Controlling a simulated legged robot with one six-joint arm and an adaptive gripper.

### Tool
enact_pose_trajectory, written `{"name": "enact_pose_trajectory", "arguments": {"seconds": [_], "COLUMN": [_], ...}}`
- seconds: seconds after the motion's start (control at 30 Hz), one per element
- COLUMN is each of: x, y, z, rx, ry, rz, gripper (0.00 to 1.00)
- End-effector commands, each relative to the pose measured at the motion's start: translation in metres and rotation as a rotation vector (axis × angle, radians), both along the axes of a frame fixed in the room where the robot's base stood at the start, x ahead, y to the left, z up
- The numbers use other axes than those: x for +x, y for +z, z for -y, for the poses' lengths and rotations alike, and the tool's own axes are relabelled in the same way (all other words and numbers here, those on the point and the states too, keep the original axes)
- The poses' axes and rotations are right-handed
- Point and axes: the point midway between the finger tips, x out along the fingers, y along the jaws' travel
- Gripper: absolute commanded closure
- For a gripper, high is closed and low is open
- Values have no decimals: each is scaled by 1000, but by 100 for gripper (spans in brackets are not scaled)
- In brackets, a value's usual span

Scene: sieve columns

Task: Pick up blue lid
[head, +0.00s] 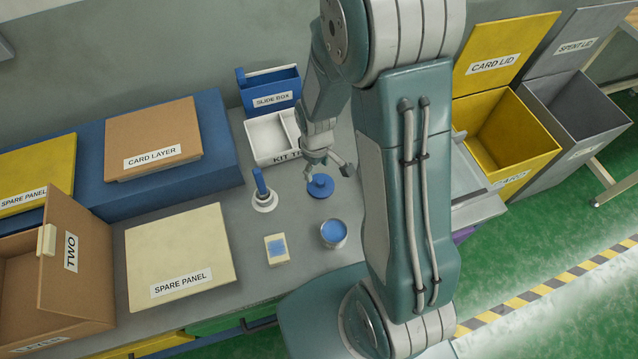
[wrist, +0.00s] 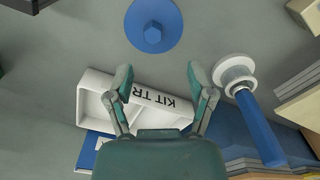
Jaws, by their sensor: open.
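The blue lid (head: 320,186) is a round disc with a raised knob, lying on the grey bench in the head view. In the wrist view the blue lid (wrist: 153,24) shows at the top, beyond my fingertips, with its hexagonal knob facing the camera. My gripper (head: 328,163) is open and empty, above the bench just behind the lid in the head view. In the wrist view my gripper (wrist: 158,80) has its two fingers spread apart, with the lid outside the gap between them.
A white kit tray (head: 270,138) stands behind my gripper. A round cup with blue contents (head: 334,233) and a small cream block (head: 277,249) are in front. A slide box (head: 270,90) is at the back.

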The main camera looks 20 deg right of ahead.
Motion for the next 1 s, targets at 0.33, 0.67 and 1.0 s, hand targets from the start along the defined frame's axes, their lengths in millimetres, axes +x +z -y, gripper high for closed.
{"name": "enact_pose_trajectory", "arguments": {"seconds": [0.33, 0.67, 1.0], "x": [-1, 0, 1], "y": [-35, -64, -63], "z": [5, 1, 4], "rx": [6, 2, 5], "ry": [-4, -3, -5], "rz": [-3, 1, 1], "gripper": [30, 30, 91]}}
